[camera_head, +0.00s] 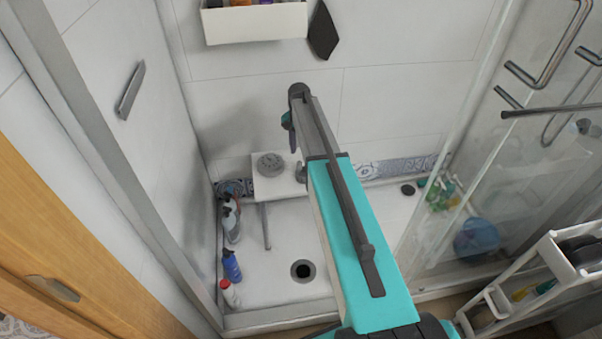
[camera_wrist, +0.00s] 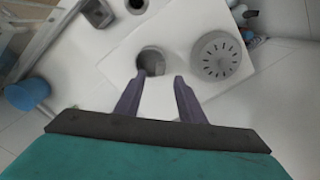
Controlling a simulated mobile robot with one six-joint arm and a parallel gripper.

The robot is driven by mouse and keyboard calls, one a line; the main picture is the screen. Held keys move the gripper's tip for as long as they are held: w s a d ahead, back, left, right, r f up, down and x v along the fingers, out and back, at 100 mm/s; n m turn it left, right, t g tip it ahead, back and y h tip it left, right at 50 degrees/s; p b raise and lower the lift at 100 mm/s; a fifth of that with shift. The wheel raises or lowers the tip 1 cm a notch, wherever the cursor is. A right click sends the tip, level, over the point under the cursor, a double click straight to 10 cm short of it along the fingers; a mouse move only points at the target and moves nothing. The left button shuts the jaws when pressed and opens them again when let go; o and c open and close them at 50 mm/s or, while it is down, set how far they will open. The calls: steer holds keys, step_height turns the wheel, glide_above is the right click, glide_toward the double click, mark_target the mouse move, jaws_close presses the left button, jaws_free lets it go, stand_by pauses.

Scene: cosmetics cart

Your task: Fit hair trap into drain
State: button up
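In the wrist view, my gripper (camera_wrist: 160,77) is open and empty above a low white stool (camera_wrist: 125,67). Its left fingertip lies close to a grey, cup-like round piece (camera_wrist: 151,60) with a dark hollow, which looks like the hair trap. I cannot tell whether they touch. A grey slotted disc (camera_wrist: 217,57) lies on the stool to the right, apart from the fingers. In the head view the disc (camera_head: 270,163) and the round piece (camera_head: 301,173) show on the stool. The open drain (camera_head: 303,271) is a dark hole in the shower floor; it also shows in the wrist view (camera_wrist: 137,4).
Several bottles (camera_head: 231,264) stand along the left edge of the tray. A glass door (camera_head: 500,150), a blue bucket (camera_head: 477,240) and a white cart (camera_head: 540,275) are on the right. A small grey item (camera_wrist: 98,12) lies left of the drain in the wrist view.

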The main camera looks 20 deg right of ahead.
mark_target(299, 162)
steer(key=shift+f, duration=0.15)
steer(key=shift+f+p, duration=0.3)
steer(key=shift+f, duration=2.2)
steer(key=shift+c, duration=0.4)
jaws_close()
